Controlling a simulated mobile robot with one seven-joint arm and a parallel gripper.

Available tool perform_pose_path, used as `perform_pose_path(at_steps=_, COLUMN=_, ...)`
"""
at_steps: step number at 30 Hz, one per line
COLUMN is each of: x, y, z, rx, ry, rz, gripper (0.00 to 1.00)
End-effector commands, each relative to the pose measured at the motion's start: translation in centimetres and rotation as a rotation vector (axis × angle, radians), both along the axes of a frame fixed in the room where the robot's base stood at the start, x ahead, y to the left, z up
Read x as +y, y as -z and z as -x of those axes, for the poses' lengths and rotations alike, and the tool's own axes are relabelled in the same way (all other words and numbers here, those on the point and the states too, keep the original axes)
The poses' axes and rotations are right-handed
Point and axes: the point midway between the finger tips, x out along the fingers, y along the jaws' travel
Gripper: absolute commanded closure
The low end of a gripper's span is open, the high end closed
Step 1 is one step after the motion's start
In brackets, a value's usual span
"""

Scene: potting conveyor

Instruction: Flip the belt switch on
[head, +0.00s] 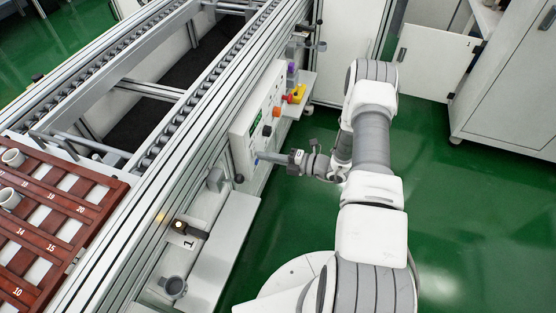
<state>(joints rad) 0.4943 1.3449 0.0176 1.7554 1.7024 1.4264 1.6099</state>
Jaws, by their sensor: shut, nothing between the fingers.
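A white control panel box (246,150) is fixed to the side of the conveyor. It carries a black knob (267,130), an orange knob (277,112) and a red button (287,98). I cannot tell which of these controls is the belt switch, or how it is set. My gripper (264,157) is shut and empty. It points left at the panel's near lower part, just below the black knob. A small bluish part shows at its tip. I cannot tell whether the fingertips touch the panel.
The roller conveyor (205,88) runs diagonally past the panel. A brown numbered tray (75,214) with white cups lies at left. A yellow part (299,92) and a purple part (291,68) sit beyond the panel. A lit lamp (180,226) is nearer. Green floor (440,215) is clear at right.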

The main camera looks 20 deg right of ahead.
Motion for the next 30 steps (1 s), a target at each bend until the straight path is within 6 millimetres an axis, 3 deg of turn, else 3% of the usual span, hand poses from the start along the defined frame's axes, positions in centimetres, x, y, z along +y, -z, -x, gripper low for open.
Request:
perform_pose_path(at_steps=17, x=0.65, y=0.77, z=-0.49, rx=-0.024, ry=0.002, rz=-0.037, gripper=1.0)
perform_pose_path(at_steps=23, x=0.78, y=0.21, z=-0.51, rx=-0.025, ry=-0.001, rz=-0.035, gripper=1.0)
perform_pose_path(at_steps=30, x=0.44, y=0.38, z=0.22, rx=-0.024, ry=-0.002, rz=-0.035, gripper=1.0)
